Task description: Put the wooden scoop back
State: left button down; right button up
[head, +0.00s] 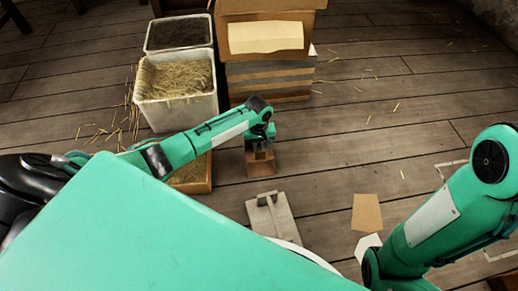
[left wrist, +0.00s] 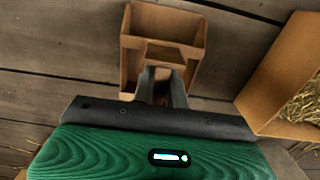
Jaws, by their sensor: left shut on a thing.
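The wooden scoop (head: 260,163) is a small brown box-shaped scoop, hanging below my left gripper (head: 261,146) in the head view. In the left wrist view the scoop (left wrist: 163,22) shows as an open, empty-looking box. The fingers of my left gripper (left wrist: 160,90) are shut on its near end, on the handle side. The scoop is over bare floorboards, to the right of a low wooden box of straw (head: 192,187). My right arm shows at the right of the head view, but its gripper is hidden or out of frame.
A white bin of straw (head: 178,108) and a dark-filled bin (head: 180,48) stand at the upper left. A cardboard stack (head: 268,78) stands behind the scoop. A pale board with a raised piece (head: 285,222) and a brown sheet (head: 367,212) lie nearer. Floor at right is mostly clear.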

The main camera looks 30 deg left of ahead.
pick_arm(q)
jog(key=shift+r, duration=0.1)
jog(key=c, duration=1.4)
grip_release()
